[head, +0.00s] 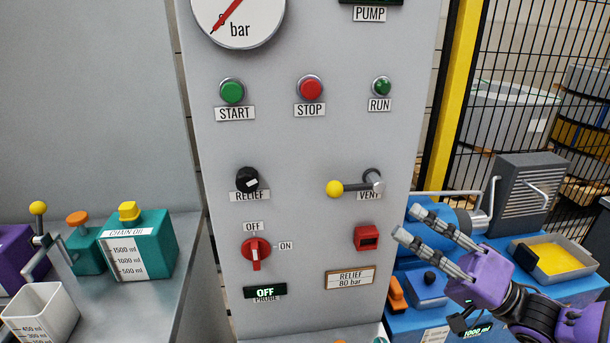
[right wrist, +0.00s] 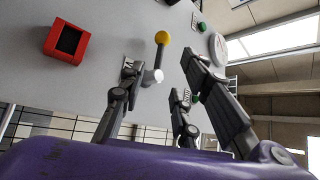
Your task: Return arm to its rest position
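My right gripper (head: 425,236) is purple with dark grey fingers and reaches in from the lower right in the head view. Its fingers are spread apart with nothing between them. It is in front of the blue machine, to the right of the grey control panel (head: 312,215). The yellow-knobbed vent lever (head: 350,186) is up and left of the fingertips, apart from them in the head view. In the right wrist view the fingers (right wrist: 155,80) frame the panel, and the lever (right wrist: 157,60) shows beyond them. My left gripper is in neither view.
A red square socket (head: 367,238) is on the panel left of the fingers. The panel also carries a red rotary switch (head: 256,249) and buttons. A teal chain oil can (head: 138,248) stands on the left bench. A yellow post (head: 455,95) and mesh fence stand behind.

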